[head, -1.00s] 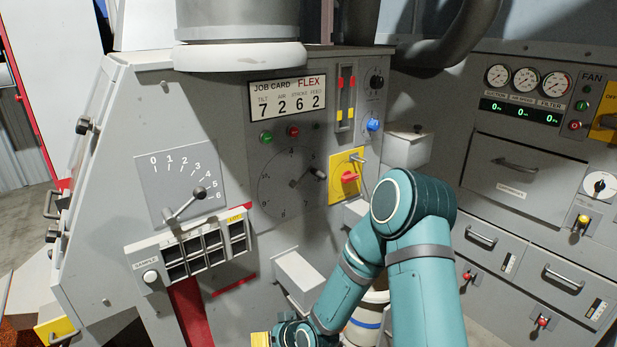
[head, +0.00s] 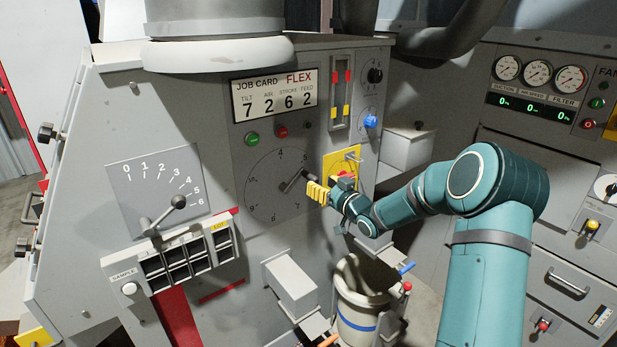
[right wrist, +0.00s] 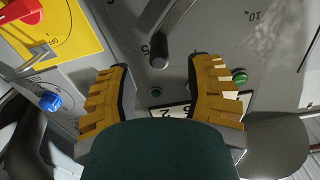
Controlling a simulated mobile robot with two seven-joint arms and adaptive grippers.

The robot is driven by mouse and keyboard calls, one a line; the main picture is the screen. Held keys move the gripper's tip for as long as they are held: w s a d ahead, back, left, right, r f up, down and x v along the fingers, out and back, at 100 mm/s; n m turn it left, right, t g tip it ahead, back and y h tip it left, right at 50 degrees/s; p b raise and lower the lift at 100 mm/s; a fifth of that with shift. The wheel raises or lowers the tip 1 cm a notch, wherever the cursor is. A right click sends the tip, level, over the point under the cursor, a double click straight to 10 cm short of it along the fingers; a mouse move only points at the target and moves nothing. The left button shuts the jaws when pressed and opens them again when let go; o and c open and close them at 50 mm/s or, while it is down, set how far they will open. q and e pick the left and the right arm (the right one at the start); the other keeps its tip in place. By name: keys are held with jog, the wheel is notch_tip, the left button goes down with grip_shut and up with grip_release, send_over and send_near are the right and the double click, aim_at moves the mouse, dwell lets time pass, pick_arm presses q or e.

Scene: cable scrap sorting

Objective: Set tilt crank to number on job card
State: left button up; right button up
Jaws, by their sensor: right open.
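The job card (head: 274,94) reads FLEX, with tilt 7, air 2, stroke 6 and feed 2. Below it is a round dial (head: 262,186) with a crank (head: 292,183) pointing up and right; several dial numbers are too small to read. My right gripper (head: 317,192) has yellow fingers and is at the dial's right edge, beside the crank's handle. In the right wrist view the dark crank knob (right wrist: 160,53) lies between the tips of my open right gripper (right wrist: 162,63), with room on both sides. My left gripper is not in view.
A yellow panel with a red knob (head: 345,174) sits just right of the gripper. A blue knob (head: 370,121) is above it. A lever with a 0–6 scale (head: 155,185) is at left. A grey box (head: 290,280) and a bucket (head: 360,310) are below.

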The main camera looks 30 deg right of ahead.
aim_at(303, 171)
jog(key=w, duration=0.6)
jog(key=shift+w+a, duration=0.2)
jog(key=shift+w, duration=0.15)
grip_shut()
